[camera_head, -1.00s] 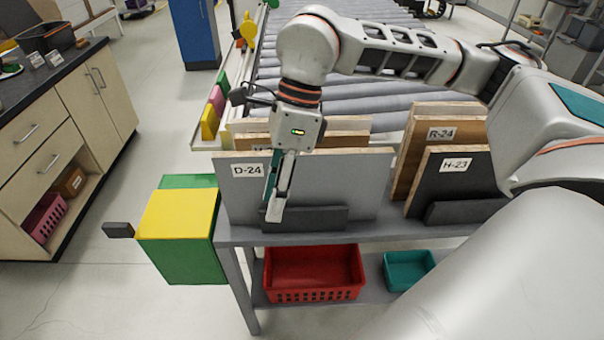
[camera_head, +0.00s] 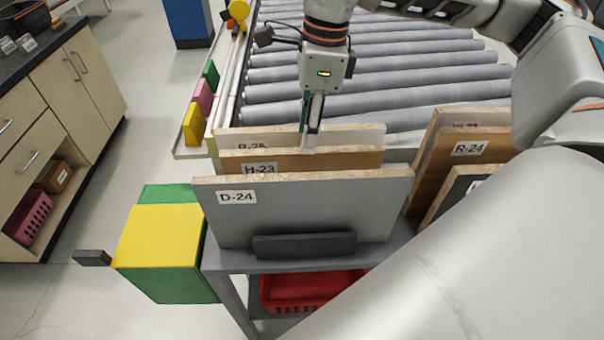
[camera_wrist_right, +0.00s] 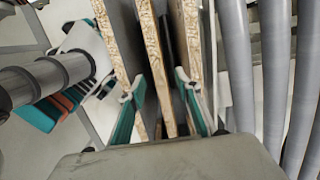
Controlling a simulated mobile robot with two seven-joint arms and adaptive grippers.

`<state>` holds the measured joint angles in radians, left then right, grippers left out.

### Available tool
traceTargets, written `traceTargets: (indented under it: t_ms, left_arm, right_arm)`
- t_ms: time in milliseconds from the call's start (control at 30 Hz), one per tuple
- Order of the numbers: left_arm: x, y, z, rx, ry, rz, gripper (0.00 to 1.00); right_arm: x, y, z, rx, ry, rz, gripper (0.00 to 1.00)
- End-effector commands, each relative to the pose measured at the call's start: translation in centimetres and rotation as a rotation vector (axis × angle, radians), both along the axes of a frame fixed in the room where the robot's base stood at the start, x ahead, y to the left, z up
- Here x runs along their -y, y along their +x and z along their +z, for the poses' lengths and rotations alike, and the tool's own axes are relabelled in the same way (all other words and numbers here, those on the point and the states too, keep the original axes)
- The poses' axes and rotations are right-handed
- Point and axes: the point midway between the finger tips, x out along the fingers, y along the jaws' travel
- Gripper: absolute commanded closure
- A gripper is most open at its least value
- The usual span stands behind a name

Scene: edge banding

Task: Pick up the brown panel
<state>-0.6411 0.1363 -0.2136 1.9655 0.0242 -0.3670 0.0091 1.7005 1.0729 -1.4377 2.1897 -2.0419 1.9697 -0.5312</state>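The brown panel labelled H-23 (camera_head: 340,160) stands upright in the left group, between the grey D-24 panel (camera_head: 330,205) in front and a pale panel (camera_head: 350,140) behind. My right gripper (camera_head: 311,145) points down at the top edges of the rear panels, near the middle of their length. In the right wrist view its two teal-padded fingers (camera_wrist_right: 158,88) are apart, with the chipboard edge of a middle panel (camera_wrist_right: 157,65) between them. I cannot tell whether either finger touches a panel. My left gripper is not in view.
Another brown panel, R-24 (camera_head: 445,155), stands with others in the right group. A roller conveyor (camera_head: 400,75) lies behind the rack table (camera_head: 235,262). A yellow and green box (camera_head: 155,235) is at the left; a red basket (camera_head: 300,290) sits below.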

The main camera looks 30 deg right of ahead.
Motion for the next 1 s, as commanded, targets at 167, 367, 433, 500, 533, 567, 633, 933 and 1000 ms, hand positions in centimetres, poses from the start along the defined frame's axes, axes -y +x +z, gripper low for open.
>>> traceTargets:
  t_ms: [167, 367, 433, 500, 533, 567, 633, 933, 1000]
  left_arm:
    - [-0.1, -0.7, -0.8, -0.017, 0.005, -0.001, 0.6]
    - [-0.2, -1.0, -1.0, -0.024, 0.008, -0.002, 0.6]
    - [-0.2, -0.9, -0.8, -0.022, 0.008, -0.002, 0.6]
    - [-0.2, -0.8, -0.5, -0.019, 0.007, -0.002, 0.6]
    - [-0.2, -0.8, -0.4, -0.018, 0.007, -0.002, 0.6]
    - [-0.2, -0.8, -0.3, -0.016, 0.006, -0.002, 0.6]
    - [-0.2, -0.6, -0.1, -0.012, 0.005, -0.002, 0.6]
    - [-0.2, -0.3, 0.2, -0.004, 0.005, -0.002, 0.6]
    - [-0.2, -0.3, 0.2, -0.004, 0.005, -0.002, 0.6]
  right_arm:
    - [-0.2, 0.0, -1.3, -0.003, 0.0, 0.002, 0.67]
    - [-0.4, 0.1, -3.3, -0.003, 0.0, 0.001, 0.67]
    - [-0.5, 0.2, -4.1, -0.003, 0.0, 0.002, 0.67]
    - [-0.6, 0.2, -5.2, -0.005, -0.001, 0.001, 0.67]
    - [-0.6, 0.2, -5.6, -0.004, 0.0, 0.001, 0.67]
    - [-0.7, 0.3, -6.1, -0.003, 0.0, 0.002, 0.67]
    - [-0.8, 0.3, -7.0, -0.005, 0.0, 0.0, 0.67]
    - [-0.9, 0.4, -7.8, -0.001, 0.0, 0.001, 0.67]
    - [-0.9, 0.4, -7.8, -0.001, 0.0, 0.001, 0.72]
